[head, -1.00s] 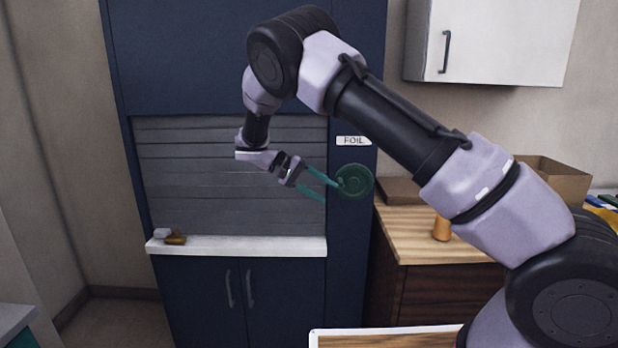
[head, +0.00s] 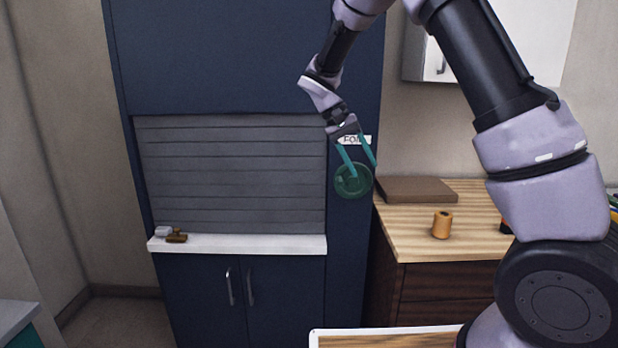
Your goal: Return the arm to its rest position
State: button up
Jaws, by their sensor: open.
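My gripper (head: 364,168) is open, its two green fingers pointing down and spread apart. It hangs in front of the round green knob (head: 352,181) on the blue cabinet's right panel, and one finger overlaps the knob in the picture. I cannot tell whether they touch. The fingers hold nothing that I can see. My arm reaches up and over from the lower right.
The blue cabinet (head: 230,60) has a grey slatted shutter (head: 230,175), lowered to a white ledge (head: 240,244) with small items at its left. At right, a wooden counter (head: 410,240) bears a brown flat box (head: 418,189) and an orange cylinder (head: 442,225). A white wall cabinet (head: 540,40) hangs above.

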jog(key=s+d+r+m+t+y, duration=0.1)
jog(key=s+d+r+t+y, duration=0.2)
jog(key=s+d+r+y, duration=0.6)
jog(key=s+d+r+m+t, duration=0.1)
jog(key=s+r+t, duration=0.2)
jog(key=s, duration=0.3)
jog(key=s+d+r+m+t+h, duration=0.1)
jog(key=s+r+t, duration=0.1)
jog(key=s, duration=0.5)
jog(key=shift+s+d+r+t, duration=0.2)
jog(key=shift+r+t, duration=0.2)
jog(key=shift+r, duration=0.4)
